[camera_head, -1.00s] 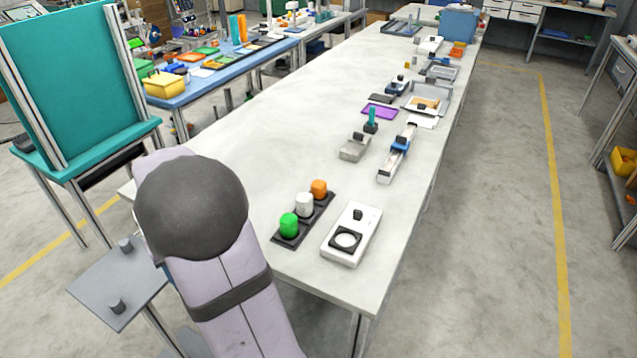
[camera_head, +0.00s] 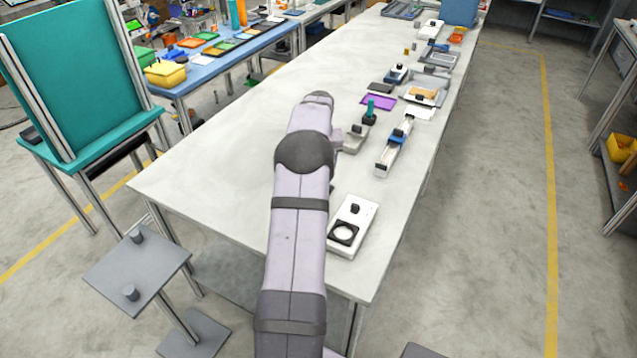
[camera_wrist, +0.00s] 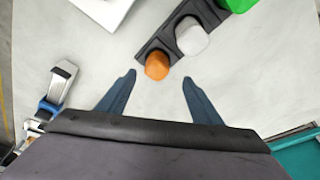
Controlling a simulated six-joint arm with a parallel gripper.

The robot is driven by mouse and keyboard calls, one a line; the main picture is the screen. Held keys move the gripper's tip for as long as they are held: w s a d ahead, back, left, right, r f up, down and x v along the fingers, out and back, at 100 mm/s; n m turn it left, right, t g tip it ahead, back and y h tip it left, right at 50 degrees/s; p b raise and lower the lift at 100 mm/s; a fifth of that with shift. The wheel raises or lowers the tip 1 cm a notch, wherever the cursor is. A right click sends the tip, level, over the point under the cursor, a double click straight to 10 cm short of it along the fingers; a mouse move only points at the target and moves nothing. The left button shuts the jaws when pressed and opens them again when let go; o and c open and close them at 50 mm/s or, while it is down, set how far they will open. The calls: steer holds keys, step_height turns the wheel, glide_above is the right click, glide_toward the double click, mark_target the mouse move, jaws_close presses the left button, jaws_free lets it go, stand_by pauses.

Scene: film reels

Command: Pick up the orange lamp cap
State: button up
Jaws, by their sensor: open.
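The orange lamp cap (camera_wrist: 157,66) sits at the near end of a dark holder strip (camera_wrist: 160,42) in the wrist view. A white cap (camera_wrist: 192,38) and a green cap (camera_wrist: 238,4) stand behind it in the same strip. My gripper (camera_wrist: 158,74) is open and empty, with its two blue fingers apart. In the picture the orange cap lies between the fingertip lines, just ahead of them. Whether the fingers are at its height cannot be told. In the head view my arm hides the strip and its caps, and the gripper is not seen.
A white device with a round dial (camera_head: 352,226) lies on the long pale table (camera_head: 210,180), right of my arm. A grey block (camera_head: 354,138) and a rail-like device (camera_head: 394,150) lie farther back. The table left of my arm is clear.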

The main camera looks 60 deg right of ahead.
steer(key=shift+p+x, duration=0.35)
steer(key=shift+x, duration=0.7)
steer(key=shift+s+p+x, duration=0.15)
steer(key=shift+p+x, duration=0.5)
steer(key=shift+x, duration=0.3)
steer(key=shift+s+p+x, duration=0.15)
steer(key=shift+p+x, duration=0.45)
steer(key=shift+x, duration=0.3)
steer(key=shift+w+d+f, duration=0.1)
steer(key=shift+d+f, duration=0.2)
steer(key=shift+f, duration=0.35)
steer(key=c, duration=1.2)
